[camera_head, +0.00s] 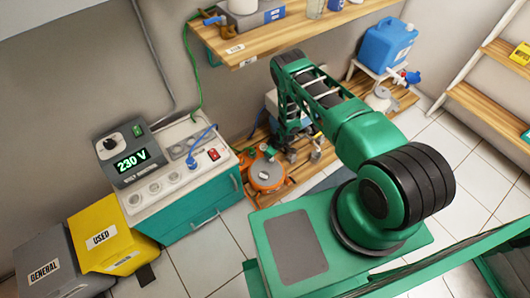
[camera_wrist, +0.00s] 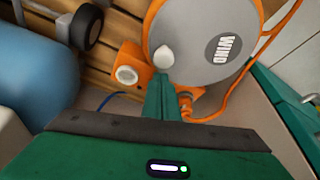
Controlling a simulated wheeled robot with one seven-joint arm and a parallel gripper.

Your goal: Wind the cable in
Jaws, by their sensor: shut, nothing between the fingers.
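The orange cable reel (camera_head: 266,178) sits on the low wooden shelf, right of the teal cabinet. In the wrist view its grey disc (camera_wrist: 205,35) is marked WIND and carries a white knob (camera_wrist: 164,57) near its lower left edge. My gripper (camera_wrist: 166,80) is shut and empty, its green fingertips at the knob; I cannot tell if they touch it. An orange cable (camera_wrist: 235,98) leaves the reel's lower side and curves up to the right. In the head view my arm hides part of the shelf beside the reel.
The cabinet (camera_head: 190,222) carries a 230 V unit (camera_head: 128,157) and a plugged-in blue lead (camera_head: 203,138). Yellow USED (camera_head: 112,228) and grey GENERAL (camera_head: 55,262) bins stand left. A blue canister (camera_head: 388,45) stands at the back right. A blue cylinder (camera_wrist: 35,75) is left in the wrist view.

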